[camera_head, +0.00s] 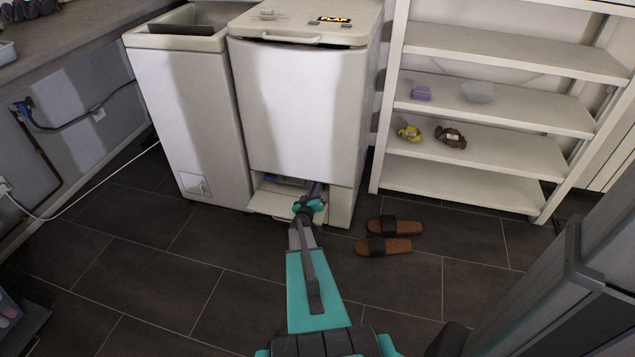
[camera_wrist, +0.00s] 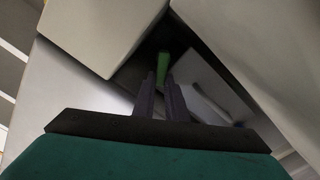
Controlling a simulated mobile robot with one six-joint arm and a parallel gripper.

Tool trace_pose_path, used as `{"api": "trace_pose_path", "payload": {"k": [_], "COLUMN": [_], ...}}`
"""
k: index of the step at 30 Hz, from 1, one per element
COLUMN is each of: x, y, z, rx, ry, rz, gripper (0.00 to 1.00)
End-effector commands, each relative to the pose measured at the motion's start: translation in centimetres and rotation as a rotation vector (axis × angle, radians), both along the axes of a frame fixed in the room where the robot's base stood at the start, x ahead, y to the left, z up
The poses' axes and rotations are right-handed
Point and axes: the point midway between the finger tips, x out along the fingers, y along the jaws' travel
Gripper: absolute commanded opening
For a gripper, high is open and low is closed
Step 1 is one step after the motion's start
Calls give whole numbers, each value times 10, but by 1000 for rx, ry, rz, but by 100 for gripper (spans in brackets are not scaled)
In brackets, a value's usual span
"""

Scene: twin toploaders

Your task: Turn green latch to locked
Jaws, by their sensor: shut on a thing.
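The green latch (camera_wrist: 162,68) shows in the wrist view as a short green bar between my fingertips, inside a dark recess. My gripper (camera_wrist: 161,84) is shut on it. In the head view my gripper (camera_head: 314,190) reaches into the open low compartment at the foot of the right-hand toploader (camera_head: 295,110). The latch is hidden there. I cannot tell the latch's locked or unlocked marking.
A lowered flap (camera_head: 272,204) lies at the compartment's front. A second toploader (camera_head: 195,115) stands to the left. A white shelf (camera_head: 470,185) with small items stands right. Brown slippers (camera_head: 390,245) lie on the floor right of my arm.

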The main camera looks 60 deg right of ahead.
Motion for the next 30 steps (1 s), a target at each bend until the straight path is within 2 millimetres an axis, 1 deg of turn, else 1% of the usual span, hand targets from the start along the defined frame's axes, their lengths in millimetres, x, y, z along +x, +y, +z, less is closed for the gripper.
{"api": "trace_pose_path", "payload": {"k": [1,6,12,27,28,30], "x": [1,2,4,4,4,4], "y": [-3,-2,-2,-1,-1,-1], "z": [3,0,-2,-3,-3,-3], "rx": [-10,-39,-61,-69,-69,-69], "ry": [27,120,185,209,209,209], "rz": [-4,-4,-5,-6,-6,-6], "gripper": [0,0,0,0,13,25]}}
